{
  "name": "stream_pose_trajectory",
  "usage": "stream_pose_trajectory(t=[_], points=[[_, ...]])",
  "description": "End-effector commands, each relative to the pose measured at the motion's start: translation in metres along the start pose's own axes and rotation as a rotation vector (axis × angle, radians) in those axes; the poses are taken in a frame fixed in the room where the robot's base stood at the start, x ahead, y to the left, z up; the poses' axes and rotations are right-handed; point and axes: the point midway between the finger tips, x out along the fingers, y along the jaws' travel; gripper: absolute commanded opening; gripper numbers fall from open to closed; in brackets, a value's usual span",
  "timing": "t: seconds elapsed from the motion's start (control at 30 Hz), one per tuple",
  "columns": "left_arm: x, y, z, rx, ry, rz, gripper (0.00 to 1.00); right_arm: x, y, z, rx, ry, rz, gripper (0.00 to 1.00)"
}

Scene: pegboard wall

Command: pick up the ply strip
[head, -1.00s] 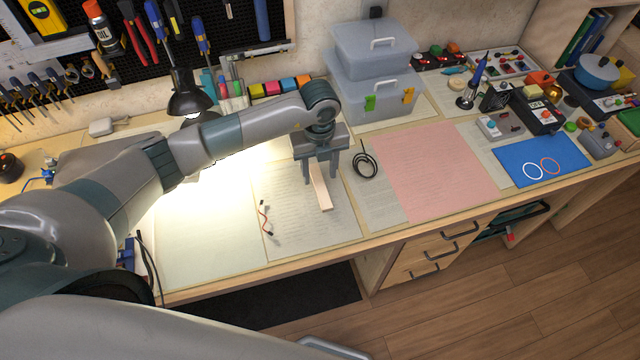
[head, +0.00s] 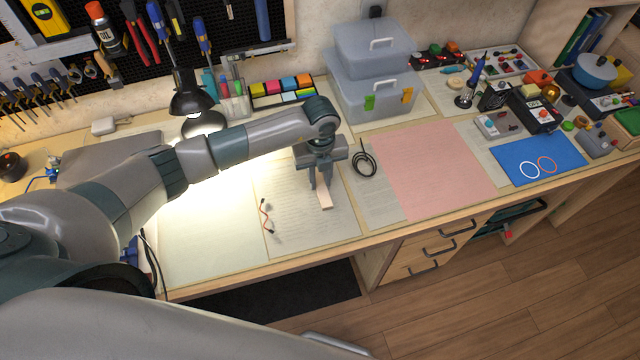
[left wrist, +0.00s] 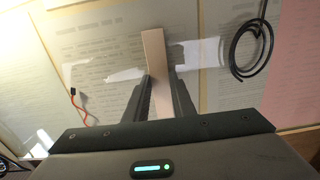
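The ply strip (head: 326,199) is a narrow, pale wooden piece on the printed sheet near the middle of the bench. Its near end shows in the head view; the rest is hidden by my left gripper (head: 320,182). In the left wrist view the strip (left wrist: 154,48) runs lengthwise between the two fingers (left wrist: 160,82), with its far part sticking out past the tips. The fingers are close against its sides. I cannot see a clear gap under the strip. My right gripper is not in view.
A red and black wire (head: 265,214) lies left of the strip, and a black cable coil (head: 364,160) lies right of it. A pink sheet (head: 435,170) is farther right. Clear bins (head: 375,95) and a lamp (head: 190,98) stand behind.

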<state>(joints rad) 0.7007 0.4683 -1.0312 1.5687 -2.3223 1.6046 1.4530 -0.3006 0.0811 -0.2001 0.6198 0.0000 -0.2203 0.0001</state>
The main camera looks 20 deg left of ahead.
Motion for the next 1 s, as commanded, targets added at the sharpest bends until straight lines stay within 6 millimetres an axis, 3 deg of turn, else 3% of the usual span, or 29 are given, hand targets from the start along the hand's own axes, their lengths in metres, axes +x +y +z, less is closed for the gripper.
stream_pose_trajectory(t=[0.47,0.73,1.0], points=[[-0.005,0.000,0.001,0.000,0.000,0.000,0.01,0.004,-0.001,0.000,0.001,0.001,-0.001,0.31],[-0.036,-0.001,0.001,0.003,-0.002,-0.005,0.01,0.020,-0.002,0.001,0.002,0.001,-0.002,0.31],[-0.067,-0.023,-0.044,0.007,-0.001,-0.005,0.01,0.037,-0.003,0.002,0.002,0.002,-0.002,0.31]])
